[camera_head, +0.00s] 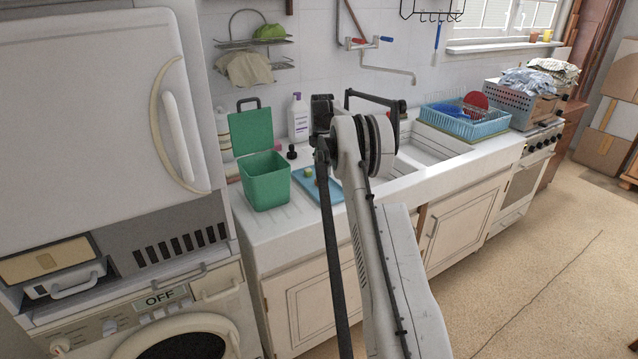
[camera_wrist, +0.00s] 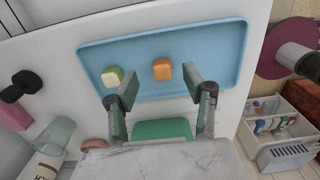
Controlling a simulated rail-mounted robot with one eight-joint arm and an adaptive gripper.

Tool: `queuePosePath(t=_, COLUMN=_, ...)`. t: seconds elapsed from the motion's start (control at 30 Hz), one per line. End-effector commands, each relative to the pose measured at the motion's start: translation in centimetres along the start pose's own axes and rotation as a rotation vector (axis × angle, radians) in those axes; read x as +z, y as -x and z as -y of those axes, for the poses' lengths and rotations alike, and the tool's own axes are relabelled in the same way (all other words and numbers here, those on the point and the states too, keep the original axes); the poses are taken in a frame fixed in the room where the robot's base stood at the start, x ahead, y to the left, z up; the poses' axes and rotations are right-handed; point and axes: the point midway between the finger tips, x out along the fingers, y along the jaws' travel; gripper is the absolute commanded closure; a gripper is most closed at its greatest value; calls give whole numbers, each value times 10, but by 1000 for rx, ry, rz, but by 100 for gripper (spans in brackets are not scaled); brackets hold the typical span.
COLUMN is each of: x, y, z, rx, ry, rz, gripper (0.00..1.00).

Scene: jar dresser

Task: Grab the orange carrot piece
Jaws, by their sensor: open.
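The orange carrot piece (camera_wrist: 162,69) lies on a blue tray (camera_wrist: 218,35) in the wrist view. A pale green and white piece (camera_wrist: 112,76) lies on the same tray to its left. My gripper (camera_wrist: 157,84) is open and empty, with its two fingers spread over the tray's lower edge. My arm hides the carrot piece there.
A green lidded bin (camera_head: 265,182) stands left of the tray on the counter. A white bottle (camera_head: 298,118) stands behind. The sink (camera_head: 437,149) and a blue dish rack (camera_head: 464,124) are to the right. The wrist view also shows a glass (camera_wrist: 56,134).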

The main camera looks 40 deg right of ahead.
Motion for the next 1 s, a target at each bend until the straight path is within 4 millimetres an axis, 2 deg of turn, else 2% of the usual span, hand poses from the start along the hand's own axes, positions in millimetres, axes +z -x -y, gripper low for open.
queuePosePath(t=0.23, x=-11, y=-28, z=1, rx=0, ry=0, rz=0, gripper=54)
queuePosePath(t=0.4, x=-11, y=-47, z=2, rx=0, ry=-1, rz=0, gripper=54)
queuePosePath(t=0.7, x=-11, y=-51, z=1, rx=0, ry=0, rz=0, gripper=54)
queuePosePath(t=1.0, x=-11, y=-51, z=1, rx=0, ry=0, rz=0, gripper=92)
